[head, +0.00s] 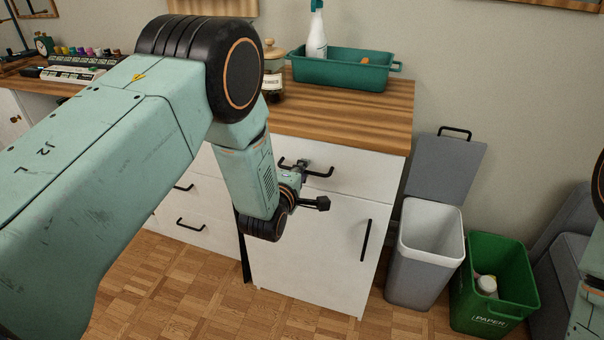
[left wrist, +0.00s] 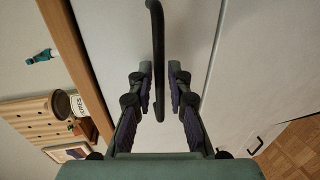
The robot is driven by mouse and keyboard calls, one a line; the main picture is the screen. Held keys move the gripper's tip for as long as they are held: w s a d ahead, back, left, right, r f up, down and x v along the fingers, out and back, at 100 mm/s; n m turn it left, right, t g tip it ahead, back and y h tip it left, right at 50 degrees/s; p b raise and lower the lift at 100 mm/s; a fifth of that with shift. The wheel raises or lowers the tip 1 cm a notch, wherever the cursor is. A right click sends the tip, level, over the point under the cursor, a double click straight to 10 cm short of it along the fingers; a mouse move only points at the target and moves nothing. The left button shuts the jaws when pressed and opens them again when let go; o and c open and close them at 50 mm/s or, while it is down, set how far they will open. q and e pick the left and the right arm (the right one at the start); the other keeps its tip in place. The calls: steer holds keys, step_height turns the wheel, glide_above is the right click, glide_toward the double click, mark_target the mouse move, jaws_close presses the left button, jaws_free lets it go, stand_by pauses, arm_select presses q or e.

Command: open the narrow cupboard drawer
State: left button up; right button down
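The narrow cupboard drawer (head: 366,178) has a white front under the wooden top and looks closed. Its black bar handle (head: 323,174) is partly hidden by my left gripper (head: 311,185), which is right in front of the drawer. In the left wrist view the handle (left wrist: 157,40) runs between the two fingers of my left gripper (left wrist: 160,78). The fingers are apart, one on each side of the bar, with a visible gap on both sides. My right gripper is not in view.
Below the drawer is a white door (head: 315,245) with a vertical black handle (head: 365,240). A green tray (head: 340,72) with a spray bottle (head: 317,35) and a jar (head: 273,75) stand on top. A grey bin (head: 425,265) and a green paper bin (head: 495,300) stand at the right.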

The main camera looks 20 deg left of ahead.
arm_select(q)
steer(key=shift+d, duration=0.1)
jaws_close()
stand_by(0.6)
